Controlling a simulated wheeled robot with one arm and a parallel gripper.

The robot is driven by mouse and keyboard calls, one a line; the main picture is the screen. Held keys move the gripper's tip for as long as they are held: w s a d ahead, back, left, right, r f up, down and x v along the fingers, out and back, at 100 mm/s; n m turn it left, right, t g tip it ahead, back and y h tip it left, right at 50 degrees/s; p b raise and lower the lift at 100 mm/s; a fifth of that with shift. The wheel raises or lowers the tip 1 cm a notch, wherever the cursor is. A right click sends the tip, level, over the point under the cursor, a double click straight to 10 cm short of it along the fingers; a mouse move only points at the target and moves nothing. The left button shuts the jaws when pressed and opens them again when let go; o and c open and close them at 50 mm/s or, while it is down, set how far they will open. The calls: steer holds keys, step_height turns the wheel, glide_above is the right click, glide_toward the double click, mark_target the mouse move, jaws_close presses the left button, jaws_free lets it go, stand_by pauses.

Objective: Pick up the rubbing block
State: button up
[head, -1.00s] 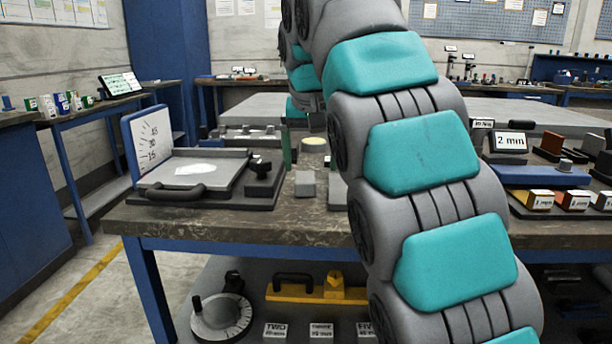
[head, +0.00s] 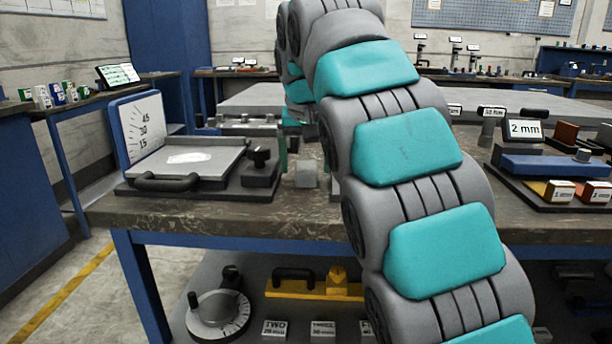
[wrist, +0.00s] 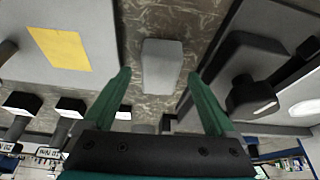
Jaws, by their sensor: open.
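The rubbing block looks to be the small plain grey block (head: 306,175) on the worn bench top, right of the flat plate fixture in the head view. In the wrist view this grey block (wrist: 162,67) lies between and beyond my two green fingers. My gripper (wrist: 159,76) is open, with one finger to each side of the block and nothing held. Whether the fingers reach down to the block's height I cannot tell. In the head view my arm hides part of the bench right of the block.
The plate fixture (head: 190,165) with its angle-scale board (head: 140,128) stands left of the block. A grey slab with a yellow patch (wrist: 60,47) lies on its other side in the wrist view. A blue tool and small boxes (head: 560,190) sit at the bench's right.

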steer(key=shift+w+f, duration=0.2)
steer(key=shift+f, duration=0.5)
steer(key=shift+c, duration=0.3)
jaws_close()
